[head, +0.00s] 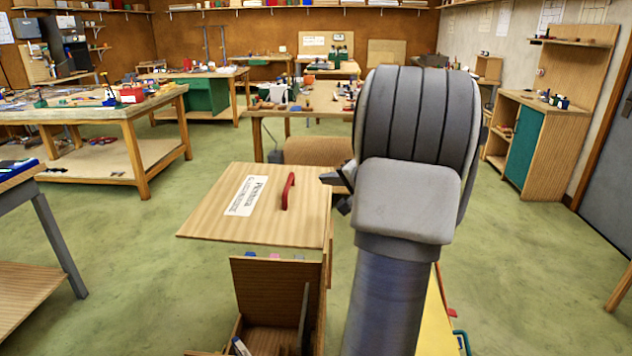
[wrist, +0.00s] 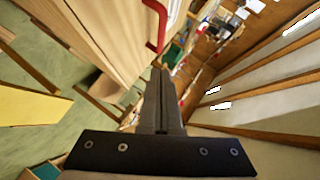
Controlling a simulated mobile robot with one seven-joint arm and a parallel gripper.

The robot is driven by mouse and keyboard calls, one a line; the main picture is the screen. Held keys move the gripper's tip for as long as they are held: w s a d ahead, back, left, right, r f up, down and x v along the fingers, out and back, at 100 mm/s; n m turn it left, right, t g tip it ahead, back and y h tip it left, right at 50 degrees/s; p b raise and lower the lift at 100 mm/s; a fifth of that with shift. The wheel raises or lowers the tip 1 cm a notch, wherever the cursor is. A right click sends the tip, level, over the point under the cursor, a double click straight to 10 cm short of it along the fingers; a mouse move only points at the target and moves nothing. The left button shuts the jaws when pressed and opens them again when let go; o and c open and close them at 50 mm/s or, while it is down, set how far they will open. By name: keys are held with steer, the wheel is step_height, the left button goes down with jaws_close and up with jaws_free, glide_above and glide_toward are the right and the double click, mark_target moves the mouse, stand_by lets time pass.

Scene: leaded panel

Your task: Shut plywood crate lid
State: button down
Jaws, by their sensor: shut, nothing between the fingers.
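The plywood crate lid (head: 225,225) is a flat wooden panel with a white printed label (head: 246,196) and a red handle (head: 288,191). Below its near edge a gap shows small blue and pink items (head: 275,256), so the lid looks raised there; its exact angle is hard to tell. My gripper (head: 336,190) is just right of the lid, partly hidden by my arm. In the wrist view my gripper (wrist: 161,85) is shut and empty, with the red handle (wrist: 157,22) beyond its tips and the pale lid (wrist: 105,35) at upper left.
An open wooden box part (head: 275,290) stands in front of the lid. A yellow panel (head: 436,318) lies right of my arm. Workbenches (head: 125,112) with clutter stand left and behind, and a cabinet (head: 540,130) at right. Green floor is free on both sides.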

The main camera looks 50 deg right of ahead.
glide_toward(290, 185)
steer(key=w+d, duration=0.1)
steer(key=w+d+p, duration=0.1)
steer(key=d, duration=0.1)
steer(key=shift+r, duration=0.1)
steer(key=w+f, duration=0.1)
steer(key=w+a+f, duration=0.1)
steer(key=shift+w+a, duration=0.2)
steer(key=shift+w, duration=0.05)
steer(key=shift+w+a+f, duration=0.2)
steer(key=shift+w+a, duration=0.05)
steer(key=shift+w, duration=0.1)
